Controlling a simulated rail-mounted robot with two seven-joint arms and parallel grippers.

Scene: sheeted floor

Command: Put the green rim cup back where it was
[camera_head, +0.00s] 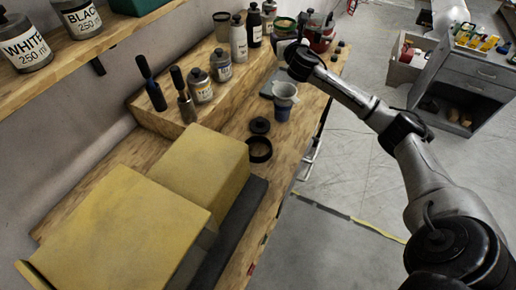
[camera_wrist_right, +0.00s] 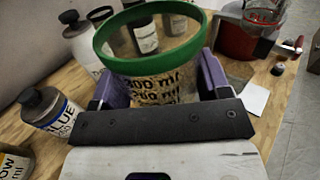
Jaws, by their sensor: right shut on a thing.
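The green rim cup (camera_wrist_right: 160,86) is clear, with a green rim and volume marks in ml. In the right wrist view it stands upright between the purple fingers of my right gripper (camera_wrist_right: 158,84), which is shut on it. In the head view the cup (camera_head: 285,23) shows small at the far end of the bench, partly hidden by my right gripper (camera_head: 288,38). I cannot tell whether its base touches the bench. My left gripper is not in view.
A blue bottle (camera_wrist_right: 45,112) stands left of the gripper, and a red pot (camera_wrist_right: 247,38) stands at the right. Nearer on the bench are a blue cup with a pale top (camera_head: 283,106), a black ring (camera_head: 259,149) and yellow boxes (camera_head: 125,220). A raised wooden step (camera_head: 165,118) holds bottles.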

